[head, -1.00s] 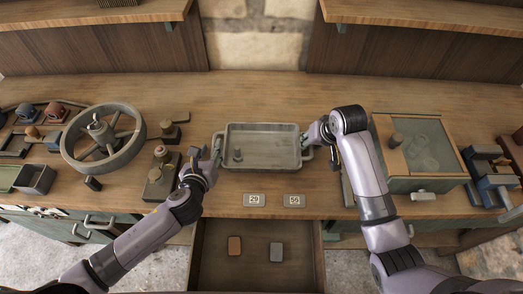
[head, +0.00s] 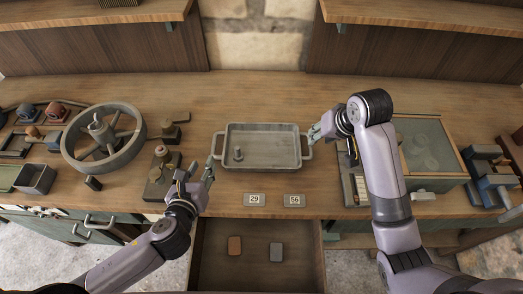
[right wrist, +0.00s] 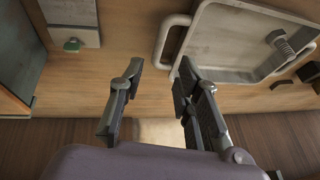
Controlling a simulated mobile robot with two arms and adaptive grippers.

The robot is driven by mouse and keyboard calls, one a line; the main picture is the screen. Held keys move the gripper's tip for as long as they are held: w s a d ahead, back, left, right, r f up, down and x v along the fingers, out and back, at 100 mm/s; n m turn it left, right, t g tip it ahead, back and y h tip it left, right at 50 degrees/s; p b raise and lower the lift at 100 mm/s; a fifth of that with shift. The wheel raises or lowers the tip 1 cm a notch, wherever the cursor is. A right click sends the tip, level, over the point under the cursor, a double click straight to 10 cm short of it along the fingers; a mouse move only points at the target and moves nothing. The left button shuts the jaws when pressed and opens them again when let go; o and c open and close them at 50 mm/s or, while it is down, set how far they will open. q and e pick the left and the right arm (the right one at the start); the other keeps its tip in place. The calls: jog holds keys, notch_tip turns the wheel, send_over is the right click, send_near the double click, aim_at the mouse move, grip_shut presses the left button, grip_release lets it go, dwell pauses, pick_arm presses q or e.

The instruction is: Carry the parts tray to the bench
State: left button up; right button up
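The grey metal parts tray (head: 268,160) rests flat on the wooden bench (head: 350,85), in the middle of the head view. My left gripper (head: 200,168) is open and empty, just left of and in front of the tray's left handle. My right gripper (head: 318,131) is beside the right handle. In the right wrist view my right gripper (right wrist: 160,72) is open with nothing between its fingers.
Two number plates (head: 255,199) (head: 294,200) lie in front of the tray. An open drawer (head: 257,275) below holds a brown and a grey block. A spoked wheel (head: 103,140) stands left; a glass-topped box (head: 430,150) stands right. The bench behind the tray is clear.

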jog(key=v, duration=0.4)
jog(key=shift+f, duration=0.1)
dwell(0.4)
